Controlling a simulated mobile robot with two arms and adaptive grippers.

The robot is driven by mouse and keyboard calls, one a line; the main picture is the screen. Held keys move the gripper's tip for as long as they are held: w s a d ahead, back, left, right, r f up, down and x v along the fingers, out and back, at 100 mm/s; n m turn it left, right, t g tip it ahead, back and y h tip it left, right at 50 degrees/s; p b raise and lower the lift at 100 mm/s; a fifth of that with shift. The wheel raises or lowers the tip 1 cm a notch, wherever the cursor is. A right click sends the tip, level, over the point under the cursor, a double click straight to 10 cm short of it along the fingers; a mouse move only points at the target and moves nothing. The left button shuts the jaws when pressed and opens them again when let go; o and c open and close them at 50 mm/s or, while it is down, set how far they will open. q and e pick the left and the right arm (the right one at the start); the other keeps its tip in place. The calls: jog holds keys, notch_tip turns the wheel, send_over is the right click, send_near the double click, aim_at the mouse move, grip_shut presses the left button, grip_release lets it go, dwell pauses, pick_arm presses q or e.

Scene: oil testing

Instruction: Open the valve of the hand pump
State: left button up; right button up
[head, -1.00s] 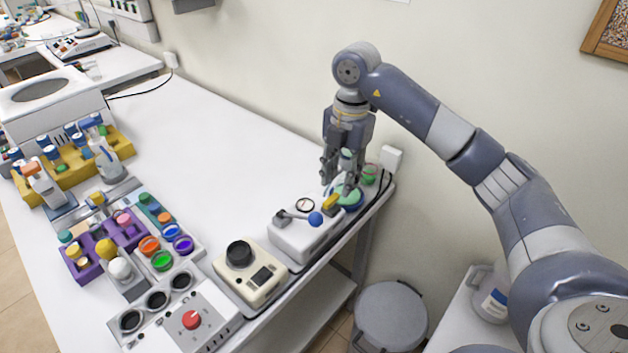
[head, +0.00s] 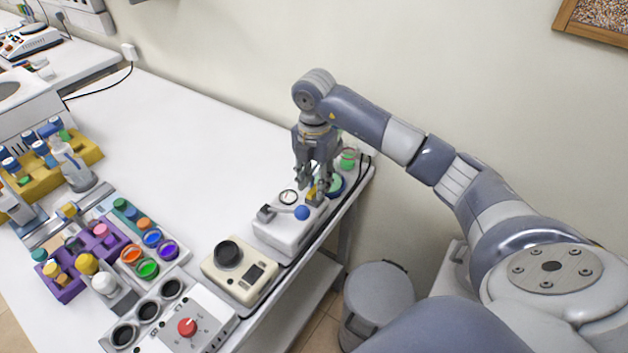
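The hand pump (head: 283,230) is a white box near the right edge of the table. It has a round gauge (head: 289,197), a lever with a blue ball (head: 302,212) and a yellow valve handle (head: 311,193) at its far right end. My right gripper (head: 312,190) points down over the valve handle. Its fingers are spread, one on each side of the handle. Whether they touch it cannot be told, as they partly cover it. My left gripper is not in view.
A beige device with a black knob (head: 228,254) and a white controller with a red knob (head: 187,327) stand in front of the pump. A green-lidded jar (head: 348,158) and a green round container (head: 335,186) are behind it. The table's middle is clear.

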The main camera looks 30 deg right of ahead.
jog(key=shift+s+f, duration=0.1)
jog(key=shift+f, duration=0.4)
grip_shut()
